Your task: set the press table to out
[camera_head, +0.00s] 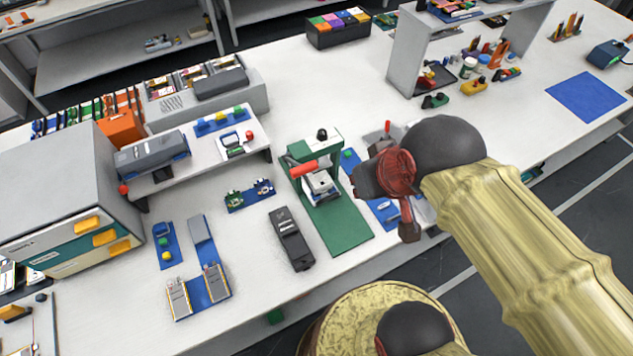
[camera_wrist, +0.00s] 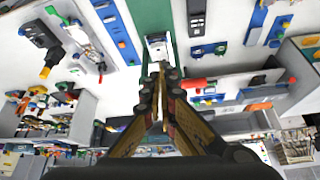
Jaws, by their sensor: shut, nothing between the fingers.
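The press has a green base (camera_head: 343,228), a green upright frame and a red lever handle (camera_head: 304,169). Its small pale table (camera_head: 322,187) sits at the back end of the base, close under the frame; the front of the base is bare. In the wrist view the table (camera_wrist: 157,46) shows just past my fingertips, with the green base (camera_wrist: 151,14) above it in the picture. My gripper (camera_wrist: 162,70) is shut and empty, pointing toward the table. In the head view my gripper (camera_head: 392,178) is right of the press. Whether the fingertips touch the table, I cannot tell.
A black device (camera_head: 291,238) lies left of the press base. A blue strip with parts (camera_head: 383,210) lies right of it, partly hidden by my gripper. A raised white shelf (camera_head: 215,150) stands behind left. The bench front left of the base has some bare surface.

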